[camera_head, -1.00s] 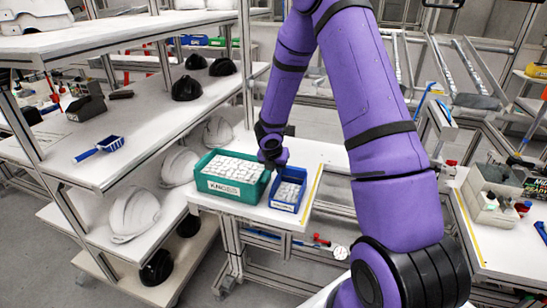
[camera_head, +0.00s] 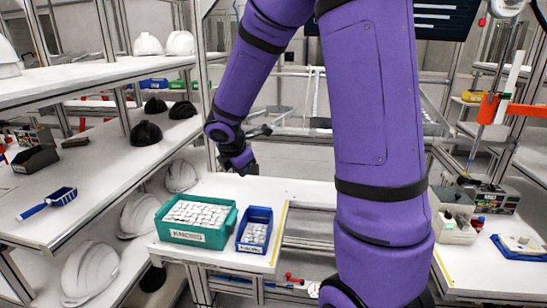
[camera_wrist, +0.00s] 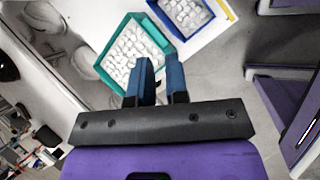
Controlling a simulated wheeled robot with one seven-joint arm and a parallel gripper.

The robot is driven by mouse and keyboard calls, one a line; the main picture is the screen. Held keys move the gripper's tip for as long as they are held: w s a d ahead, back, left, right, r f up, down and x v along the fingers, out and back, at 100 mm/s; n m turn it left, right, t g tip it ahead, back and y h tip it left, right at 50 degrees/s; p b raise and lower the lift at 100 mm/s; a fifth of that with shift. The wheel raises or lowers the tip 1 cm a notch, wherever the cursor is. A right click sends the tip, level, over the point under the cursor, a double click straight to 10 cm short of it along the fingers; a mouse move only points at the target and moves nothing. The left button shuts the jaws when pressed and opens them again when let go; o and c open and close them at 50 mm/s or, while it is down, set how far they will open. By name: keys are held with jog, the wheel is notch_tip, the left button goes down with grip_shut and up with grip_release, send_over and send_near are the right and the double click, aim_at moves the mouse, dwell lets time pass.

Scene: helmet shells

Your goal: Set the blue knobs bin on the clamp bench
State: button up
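A small blue bin of white knobs (camera_head: 242,245) stands at the right front of a white table, beside a larger green bin (camera_head: 186,235) labelled KNOBS. The blue bin (camera_wrist: 205,30) also shows at the top of the wrist view, with the green bin (camera_wrist: 112,70) left of it. My gripper (camera_head: 246,168) is above and behind the bins, apart from both. In the wrist view its two fingers (camera_wrist: 162,66) stand apart with nothing between them. I cannot tell which bench is the clamp bench.
A white bench (camera_head: 468,268) with a grey bin (camera_head: 455,215) and a tray (camera_head: 522,250) is at the right. The table (camera_head: 250,190) is bare behind the bins.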

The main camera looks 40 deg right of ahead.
jog(key=s+a+r+m+y, duration=0.1)
jog(key=s+a+r+m, duration=0.2)
jog(key=s+r+m, duration=0.2)
jog(key=s+a+r+m+t+y, duration=0.1)
jog(key=s+a+r+m+y, duration=0.1)
jog(key=s+a+r+m, duration=0.2)
jog(key=s+a+r+m+t+y, duration=0.1)
jog(key=s+a+r+m, duration=0.2)
jog(key=s, duration=1.4)
notch_tip(320, 180, up, 4)
jog(key=m, duration=0.6)
jog(key=shift+a+y, duration=0.3)
jog(key=shift+y, duration=0.1)
